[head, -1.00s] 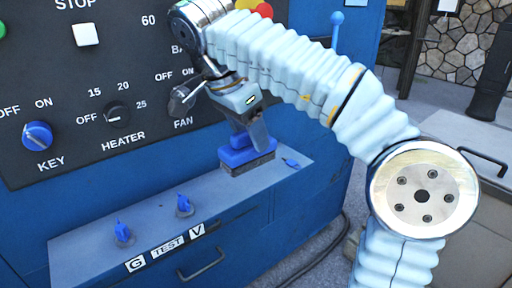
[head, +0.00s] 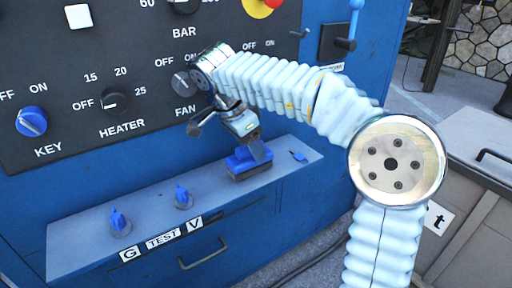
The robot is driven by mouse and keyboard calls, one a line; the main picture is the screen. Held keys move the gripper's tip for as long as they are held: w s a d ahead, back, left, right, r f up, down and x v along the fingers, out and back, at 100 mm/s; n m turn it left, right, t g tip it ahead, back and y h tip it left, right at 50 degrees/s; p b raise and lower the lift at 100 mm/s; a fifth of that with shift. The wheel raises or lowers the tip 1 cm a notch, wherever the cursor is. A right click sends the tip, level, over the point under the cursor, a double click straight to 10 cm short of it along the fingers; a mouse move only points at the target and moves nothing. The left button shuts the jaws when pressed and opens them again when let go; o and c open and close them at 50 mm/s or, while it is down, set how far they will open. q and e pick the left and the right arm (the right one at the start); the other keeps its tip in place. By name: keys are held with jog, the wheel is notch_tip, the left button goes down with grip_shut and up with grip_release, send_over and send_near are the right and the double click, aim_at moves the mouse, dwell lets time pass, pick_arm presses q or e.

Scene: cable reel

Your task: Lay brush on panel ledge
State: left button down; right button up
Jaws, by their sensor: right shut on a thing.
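The brush (head: 249,164) has a blue top and a dark lower part. It stands on or just over the grey panel ledge (head: 95,238), towards the ledge's right end; I cannot tell whether it bears fully on the ledge. My right gripper (head: 256,149) points down and is shut on the brush's blue top from above. The gripper partly hides the brush's upper part. My left gripper is not in view.
Blue knobs (head: 119,222) and (head: 183,197) stand on the ledge left of the brush, and a small blue lever (head: 299,156) lies to its right. The black control panel (head: 60,73) rises behind. A grey cabinet (head: 480,145) stands at right.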

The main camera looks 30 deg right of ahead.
jog(key=shift+w+f, duration=0.1)
jog(key=shift+f, duration=0.15)
jog(key=o, duration=1.4)
jog(key=v, duration=1.2)
jog(key=shift+r, duration=0.15)
